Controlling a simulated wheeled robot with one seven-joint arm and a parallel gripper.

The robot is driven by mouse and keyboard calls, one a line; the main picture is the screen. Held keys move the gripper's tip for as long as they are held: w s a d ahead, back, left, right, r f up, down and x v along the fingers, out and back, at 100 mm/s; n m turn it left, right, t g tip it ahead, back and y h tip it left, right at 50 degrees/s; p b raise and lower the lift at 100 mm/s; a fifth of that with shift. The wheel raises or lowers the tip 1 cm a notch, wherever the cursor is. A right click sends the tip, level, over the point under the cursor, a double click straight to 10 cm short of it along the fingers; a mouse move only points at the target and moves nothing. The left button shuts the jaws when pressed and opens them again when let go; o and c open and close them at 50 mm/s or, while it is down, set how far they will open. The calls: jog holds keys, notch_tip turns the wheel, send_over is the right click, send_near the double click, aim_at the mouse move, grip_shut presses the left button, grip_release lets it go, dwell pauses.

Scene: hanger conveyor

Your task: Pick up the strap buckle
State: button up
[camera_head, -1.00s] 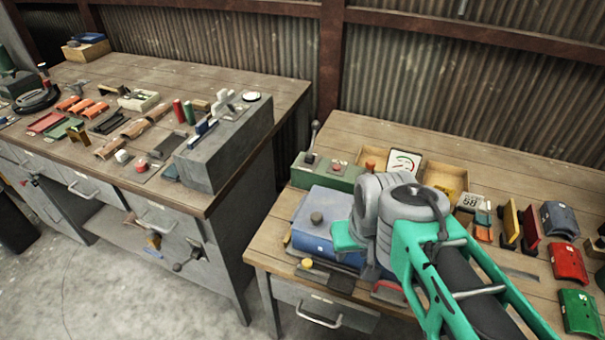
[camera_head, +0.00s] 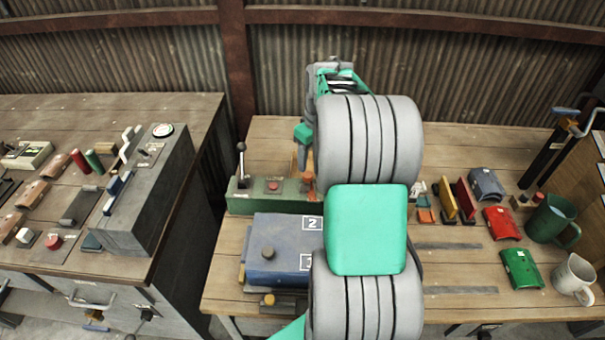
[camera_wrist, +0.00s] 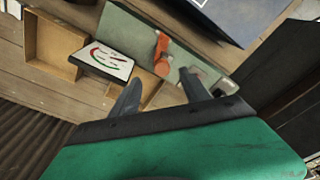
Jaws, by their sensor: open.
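My gripper (camera_wrist: 161,79) is open, with its two dark fingers apart and nothing seen between them. In the wrist view, an orange-red piece with a rounded end (camera_wrist: 162,55) lies just beyond the fingertips, against a green surface. I cannot tell whether it is the strap buckle, and nothing else is clearly recognisable as one. In the head view, my arm hides the fingertips and part of the bench behind it. Small orange pieces (camera_head: 425,215) lie on the bench right of my arm, too small to tell.
A green control box (camera_head: 238,206) with a lever and red button stands behind a blue box (camera_head: 265,233). Red and green covers, a green mug (camera_head: 552,220) and a white mug (camera_head: 573,275) stand at right.

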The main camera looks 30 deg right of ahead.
aim_at(307, 174)
jog(key=f, duration=0.2)
jog(key=f+p, duration=0.1)
jog(key=f, duration=0.1)
jog(key=w+f, duration=0.1)
jog(key=f, duration=0.1)
jog(key=shift+a+f, duration=0.1)
jog(key=shift+a, duration=0.15)
jog(key=shift+c, duration=0.5)
grip_shut()
dwell(0.5)
